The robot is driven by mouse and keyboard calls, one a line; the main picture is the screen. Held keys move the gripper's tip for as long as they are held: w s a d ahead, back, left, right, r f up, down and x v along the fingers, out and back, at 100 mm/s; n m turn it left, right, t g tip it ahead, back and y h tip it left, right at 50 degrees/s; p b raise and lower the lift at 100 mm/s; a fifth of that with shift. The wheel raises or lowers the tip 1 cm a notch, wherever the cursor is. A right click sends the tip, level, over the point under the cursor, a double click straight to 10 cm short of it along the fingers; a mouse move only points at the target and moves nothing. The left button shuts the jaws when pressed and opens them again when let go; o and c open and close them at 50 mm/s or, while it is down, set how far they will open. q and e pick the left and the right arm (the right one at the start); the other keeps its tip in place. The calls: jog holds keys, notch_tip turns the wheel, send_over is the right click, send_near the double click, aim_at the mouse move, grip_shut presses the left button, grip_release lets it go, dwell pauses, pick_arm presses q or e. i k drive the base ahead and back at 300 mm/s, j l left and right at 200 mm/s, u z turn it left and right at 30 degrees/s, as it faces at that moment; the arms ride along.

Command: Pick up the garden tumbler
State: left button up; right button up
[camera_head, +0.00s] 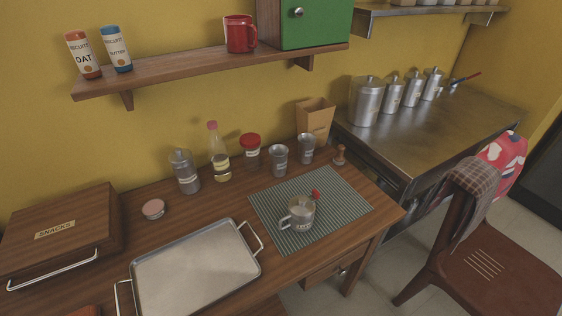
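Two steel tumblers stand upright near the back of the wooden table, just behind the striped mat. The left tumbler (278,161) is a little nearer to me, and the right tumbler (306,149) is beside it. Both carry small labels that are too small to read, so I cannot tell which one is the garden tumbler. Neither of my grippers is in view.
A metal tray (190,275) lies at the front. A shelf (190,71) hangs above.

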aim_at(279, 153)
jog(key=i+l, duration=0.1)
jog(key=l, duration=0.25)
jog(key=i+l, duration=0.15)
jog(key=l, duration=0.15)
jog(key=i+l, duration=0.1)
jog(key=l, duration=0.25)
jog(key=i+l+z, duration=0.1)
jog(key=l, duration=0.25)
jog(key=i+l, duration=0.15)
jog(key=l, duration=0.15)
